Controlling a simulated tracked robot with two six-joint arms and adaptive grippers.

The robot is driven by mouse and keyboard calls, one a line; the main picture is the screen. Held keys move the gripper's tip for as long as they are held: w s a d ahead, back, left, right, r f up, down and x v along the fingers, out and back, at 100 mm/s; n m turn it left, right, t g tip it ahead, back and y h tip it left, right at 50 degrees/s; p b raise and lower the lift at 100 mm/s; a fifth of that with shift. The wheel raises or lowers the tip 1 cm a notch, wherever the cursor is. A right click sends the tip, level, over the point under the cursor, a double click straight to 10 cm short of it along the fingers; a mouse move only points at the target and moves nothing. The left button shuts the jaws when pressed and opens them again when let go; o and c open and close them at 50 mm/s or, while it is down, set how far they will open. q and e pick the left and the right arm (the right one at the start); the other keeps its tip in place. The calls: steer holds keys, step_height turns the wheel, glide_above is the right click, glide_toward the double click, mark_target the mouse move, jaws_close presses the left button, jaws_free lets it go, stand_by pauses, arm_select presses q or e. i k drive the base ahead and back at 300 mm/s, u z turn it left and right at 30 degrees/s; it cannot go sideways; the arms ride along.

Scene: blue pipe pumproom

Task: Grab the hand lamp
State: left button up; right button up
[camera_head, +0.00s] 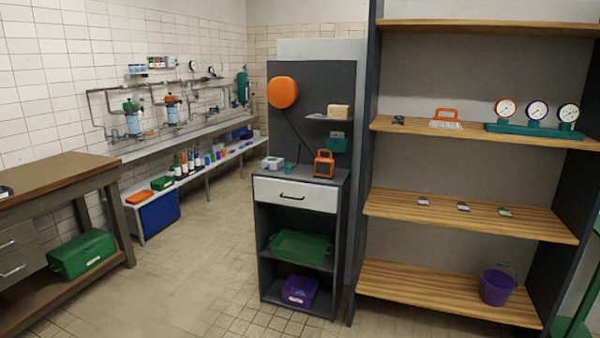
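An orange and dark lamp-like thing with a top handle (324,163), which looks like the hand lamp, stands upright on the top of a dark cabinet (341,183). Its front face is dark. A thin dark cord runs down the back panel towards it from a round orange unit (283,92); I cannot tell whether the cord joins it. Neither of my grippers is in view.
A small white box (273,163) and a teal cup share the cabinet top. A wooden shelf unit (470,216) with gauges (536,111) and a purple bucket (497,287) stands right. A workbench (60,181) stands left. The floor (195,260) between is clear.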

mark_target(324, 167)
steer(key=k, duration=0.35)
steer(key=z, duration=0.15)
steer(key=i, duration=1.15)
steer(key=u, duration=0.55)
steer(key=i, duration=2.35)
steer(key=z, duration=0.05)
